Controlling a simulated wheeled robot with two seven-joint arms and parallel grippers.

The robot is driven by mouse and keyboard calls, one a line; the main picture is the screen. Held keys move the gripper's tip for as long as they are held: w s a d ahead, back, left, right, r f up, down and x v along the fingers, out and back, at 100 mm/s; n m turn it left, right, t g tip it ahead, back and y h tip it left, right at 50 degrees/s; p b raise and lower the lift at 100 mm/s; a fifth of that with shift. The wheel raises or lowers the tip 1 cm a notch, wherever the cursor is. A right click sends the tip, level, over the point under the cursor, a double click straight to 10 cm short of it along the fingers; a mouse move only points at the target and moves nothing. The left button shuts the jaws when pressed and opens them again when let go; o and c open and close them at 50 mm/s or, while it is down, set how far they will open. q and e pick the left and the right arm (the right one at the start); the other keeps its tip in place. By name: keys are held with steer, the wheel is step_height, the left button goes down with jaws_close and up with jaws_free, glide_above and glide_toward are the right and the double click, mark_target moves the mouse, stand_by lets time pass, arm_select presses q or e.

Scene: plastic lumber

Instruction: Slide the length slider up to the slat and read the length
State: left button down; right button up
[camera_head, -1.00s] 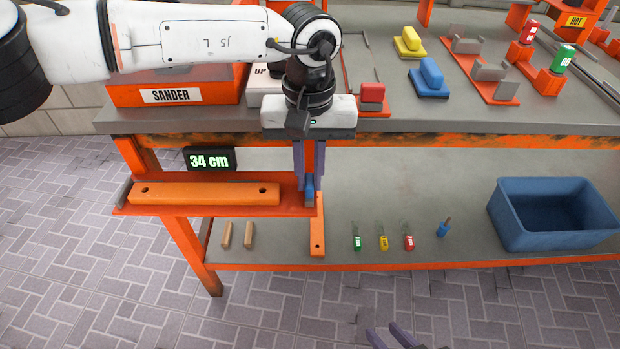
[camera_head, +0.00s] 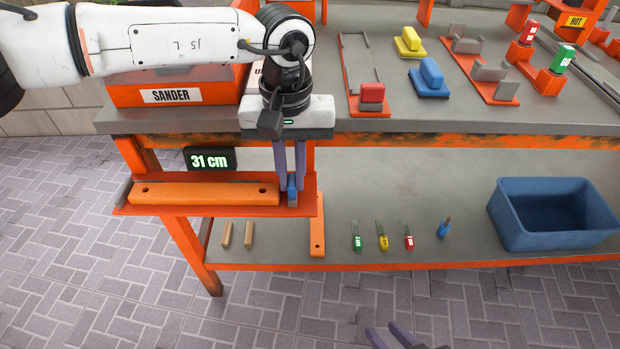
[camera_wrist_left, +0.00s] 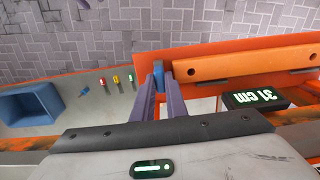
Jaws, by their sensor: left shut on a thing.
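The orange slat (camera_head: 205,194) with two holes lies in the red-orange measuring tray (camera_head: 307,181) at the bench's left front. It also shows in the left wrist view (camera_wrist_left: 240,60). The display (camera_head: 209,159) behind it reads 31 cm. My left gripper (camera_head: 291,186) points down and is shut on the blue length slider (camera_head: 292,192), just right of the slat's right end. A small gap seems to separate slider and slat, though contact is hard to judge. The left wrist view shows the slider (camera_wrist_left: 158,75) between the purple fingers. My right gripper's purple fingertips (camera_head: 391,336) show at the bottom edge, apart.
A blue bin (camera_head: 553,216) stands on the lower shelf at right. Several small tagged items, a blue-handled piece (camera_head: 444,227) and two wooden pegs (camera_head: 237,235) lie on that shelf. The orange sander box (camera_head: 172,90) stands above the tray.

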arm_select(q)
steer(key=shift+a, duration=1.55)
steer(key=c, duration=1.6)
jaws_free()
step_height(320, 180, up, 7)
steer(key=p, duration=0.4)
steer(key=shift+p, duration=0.4)
